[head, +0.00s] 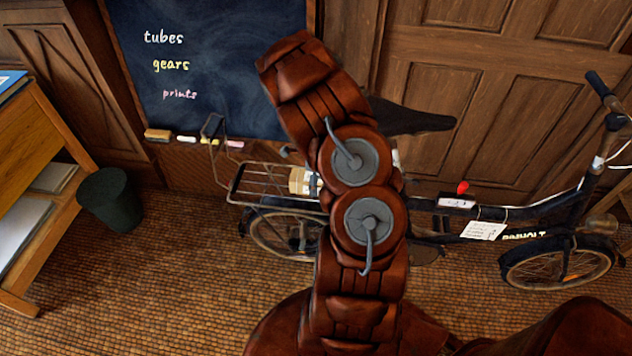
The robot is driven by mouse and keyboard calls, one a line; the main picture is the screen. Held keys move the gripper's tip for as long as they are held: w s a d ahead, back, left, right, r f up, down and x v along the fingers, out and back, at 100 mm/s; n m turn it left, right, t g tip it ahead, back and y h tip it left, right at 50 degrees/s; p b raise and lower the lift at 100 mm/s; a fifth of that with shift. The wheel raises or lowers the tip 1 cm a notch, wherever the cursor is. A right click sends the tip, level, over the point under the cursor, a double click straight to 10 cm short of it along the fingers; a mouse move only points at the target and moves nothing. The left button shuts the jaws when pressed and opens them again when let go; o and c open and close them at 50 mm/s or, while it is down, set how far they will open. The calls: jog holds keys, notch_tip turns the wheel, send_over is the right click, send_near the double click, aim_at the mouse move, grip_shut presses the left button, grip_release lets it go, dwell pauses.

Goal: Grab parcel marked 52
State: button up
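No number 52 is readable anywhere in the head view. A small tan and white item (298,181), possibly a parcel, shows at the rear rack (262,186) of a dark bicycle. My brown arm hides its right side, and I cannot tell whether it lies on the rack or behind it. My arm rises through the middle of the picture, in front of the bicycle's middle part. My gripper cannot be made out in this view.
The bicycle (553,205) stands along a panelled wooden door (480,120). A chalkboard (225,60) reads "tubes", "gears", "prints". A dark bin (110,203) stands beside a wooden drafting table (32,135) at left. The tiled floor (165,275) at lower left is clear.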

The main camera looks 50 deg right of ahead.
jog(key=shift+f, duration=0.8)
jog(key=c, duration=1.6)
